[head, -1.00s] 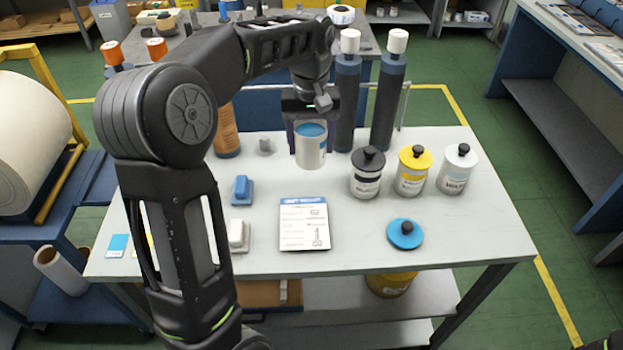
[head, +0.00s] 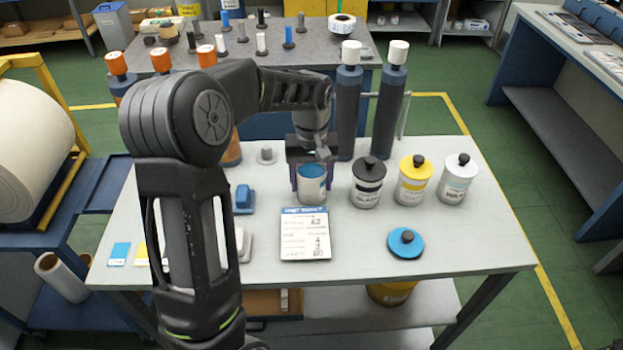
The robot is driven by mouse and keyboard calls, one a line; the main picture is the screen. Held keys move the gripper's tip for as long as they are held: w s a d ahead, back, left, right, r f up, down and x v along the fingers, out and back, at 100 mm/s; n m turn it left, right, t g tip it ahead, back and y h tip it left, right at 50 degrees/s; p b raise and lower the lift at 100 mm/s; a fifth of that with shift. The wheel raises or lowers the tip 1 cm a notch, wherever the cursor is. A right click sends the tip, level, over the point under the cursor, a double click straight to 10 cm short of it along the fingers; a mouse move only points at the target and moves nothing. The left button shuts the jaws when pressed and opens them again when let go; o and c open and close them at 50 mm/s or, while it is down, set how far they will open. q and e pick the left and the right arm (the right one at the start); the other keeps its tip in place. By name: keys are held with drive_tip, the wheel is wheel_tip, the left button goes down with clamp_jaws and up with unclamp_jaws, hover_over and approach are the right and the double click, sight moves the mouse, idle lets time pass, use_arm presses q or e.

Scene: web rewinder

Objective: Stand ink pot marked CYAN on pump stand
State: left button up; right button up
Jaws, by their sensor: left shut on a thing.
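My left gripper (head: 311,178) is shut on a pale ink pot (head: 312,191) with an open top and blue ink inside. The pot is upright just behind the printed card (head: 305,236). Its base looks level with the bases of the pots beside it, but I cannot tell if it touches the table. No CYAN marking is readable on it. A blue lid with a black knob (head: 405,243) lies on the table to the right. I cannot make out which thing is the pump stand. My right gripper is not in view.
Lidded black (head: 367,187), yellow (head: 414,183) and white (head: 459,180) pots stand in a row to the right. Two tall dark cylinders with white caps (head: 347,110) rise behind. A blue block (head: 243,199) sits left of the card. The table's (head: 470,240) right front is clear.

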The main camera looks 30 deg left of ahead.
use_arm(q)
drive_tip(key=shift+f, duration=0.15)
drive_tip(key=o, duration=1.8)
wheel_tip(320, 180, up, 12)
drive_tip(key=shift+r, duration=0.2)
